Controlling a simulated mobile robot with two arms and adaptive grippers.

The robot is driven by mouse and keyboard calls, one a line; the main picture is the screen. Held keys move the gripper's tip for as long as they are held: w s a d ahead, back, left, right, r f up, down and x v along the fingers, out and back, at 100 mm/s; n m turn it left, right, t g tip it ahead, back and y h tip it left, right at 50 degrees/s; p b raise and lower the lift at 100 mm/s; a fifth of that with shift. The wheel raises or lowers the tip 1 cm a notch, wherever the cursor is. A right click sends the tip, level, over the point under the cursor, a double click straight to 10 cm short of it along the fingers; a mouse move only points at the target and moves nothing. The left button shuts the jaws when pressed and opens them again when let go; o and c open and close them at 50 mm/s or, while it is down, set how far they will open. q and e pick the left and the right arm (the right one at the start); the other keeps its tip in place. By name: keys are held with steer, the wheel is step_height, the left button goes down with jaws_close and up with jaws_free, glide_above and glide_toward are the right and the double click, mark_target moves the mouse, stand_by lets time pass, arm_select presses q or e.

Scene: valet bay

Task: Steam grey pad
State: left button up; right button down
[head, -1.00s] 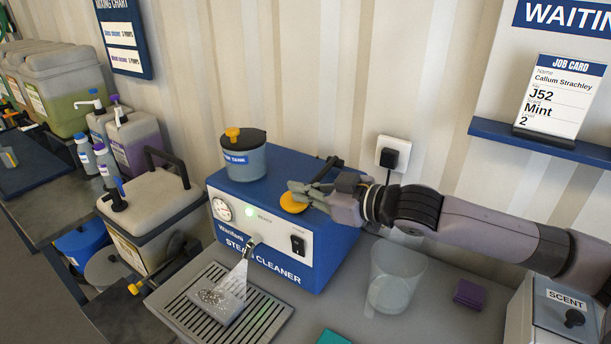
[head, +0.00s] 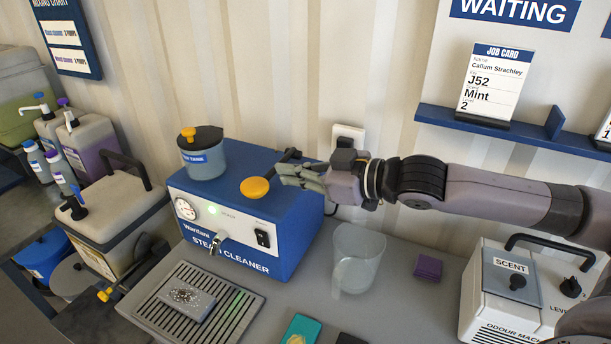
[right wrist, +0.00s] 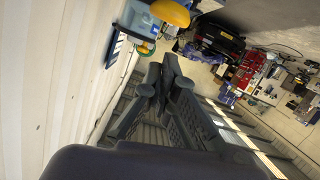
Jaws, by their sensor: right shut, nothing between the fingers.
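The grey pad (head: 187,299) lies on the slatted drip tray (head: 238,310) under the nozzle (head: 217,241) of the blue steam cleaner (head: 285,226). Dark specks show on the pad's top. No steam shows at the nozzle. A yellow knob or button (head: 254,188) sits on the machine's top near its front edge. A green light is lit on the front. My right gripper (head: 284,174) is shut and empty, just right of the yellow knob and apart from it. It also shows shut in the right wrist view (right wrist: 158,85). My left gripper is out of view.
A clear cup (head: 357,260) and a purple pad (head: 428,267) stand right of the machine. A teal pad (head: 301,330) lies at the front. A white scent machine (head: 510,295) stands at the right. A tank (head: 202,160) sits on the cleaner. Beige container (head: 115,215) at left.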

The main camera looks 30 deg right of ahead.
steer(key=shift+v, duration=1.35)
steer(key=shift+s+a, duration=0.1)
steer(key=shift+a, duration=0.05)
